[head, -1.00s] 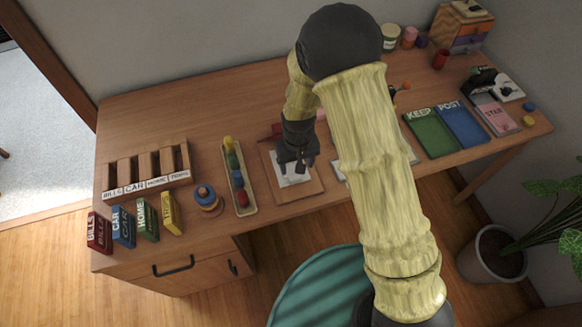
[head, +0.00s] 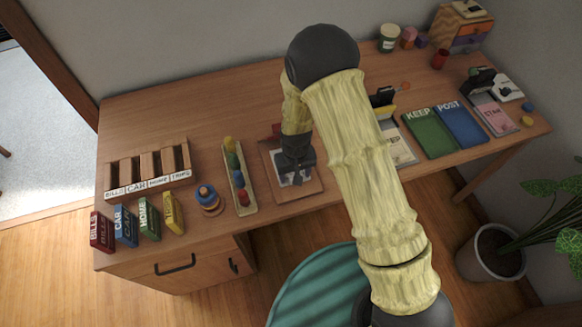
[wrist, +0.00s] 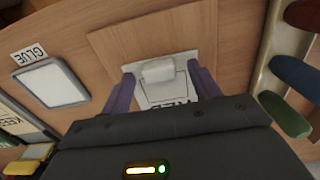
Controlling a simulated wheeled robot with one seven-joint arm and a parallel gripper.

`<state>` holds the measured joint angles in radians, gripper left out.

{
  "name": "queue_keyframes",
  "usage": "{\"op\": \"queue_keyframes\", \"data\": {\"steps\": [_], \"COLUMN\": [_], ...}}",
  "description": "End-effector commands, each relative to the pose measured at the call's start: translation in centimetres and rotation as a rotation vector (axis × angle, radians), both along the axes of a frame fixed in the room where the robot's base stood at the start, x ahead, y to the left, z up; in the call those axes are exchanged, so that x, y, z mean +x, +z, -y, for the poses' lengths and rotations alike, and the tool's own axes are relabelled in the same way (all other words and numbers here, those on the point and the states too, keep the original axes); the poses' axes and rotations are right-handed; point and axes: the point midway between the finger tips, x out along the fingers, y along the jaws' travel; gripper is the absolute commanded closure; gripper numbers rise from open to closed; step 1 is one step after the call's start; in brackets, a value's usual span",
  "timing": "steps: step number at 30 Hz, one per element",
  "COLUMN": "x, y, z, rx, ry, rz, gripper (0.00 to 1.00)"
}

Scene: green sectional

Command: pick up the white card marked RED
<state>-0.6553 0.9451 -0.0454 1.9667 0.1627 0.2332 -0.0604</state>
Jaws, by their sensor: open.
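A white card (wrist: 170,92) with dark upside-down lettering, partly hidden and hard to read, lies on a brown wooden board (wrist: 110,42). A pale raised piece shows at its far end. My gripper (wrist: 161,76) is open, with one dark finger on each side of the card; I cannot tell whether they touch it. The gripper body hides the card's near part. In the head view my gripper (head: 297,178) points down over the board (head: 308,190) and covers much of the card (head: 284,181).
A tray of several coloured pieces (head: 238,178) stands left of the board, with a stacked ring toy (head: 207,199) beyond it. A GLUE label (wrist: 28,55) and a white pad (wrist: 50,83) lie on the board's other side. KEEP (head: 428,132) and POST (head: 461,126) mats lie further right.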

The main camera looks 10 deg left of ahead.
Motion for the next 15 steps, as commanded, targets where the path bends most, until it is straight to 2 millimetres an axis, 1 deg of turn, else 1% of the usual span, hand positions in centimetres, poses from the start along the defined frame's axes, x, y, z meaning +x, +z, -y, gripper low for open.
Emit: {"op": "queue_keyframes", "data": {"steps": [8, 9, 11, 15], "x": [0.01, 0.01, 0.01, 0.01], "y": [0.03, 0.03, 0.03, 0.03], "z": [0.01, 0.01, 0.01, 0.01], "rx": [0.0, 0.0, 0.0, 0.0], "ry": [0.0, 0.0, 0.0, 0.0], "rz": [0.0, 0.0, 0.0, 0.0], "gripper": [0.38, 0.46, 0.58, 0.85]}}
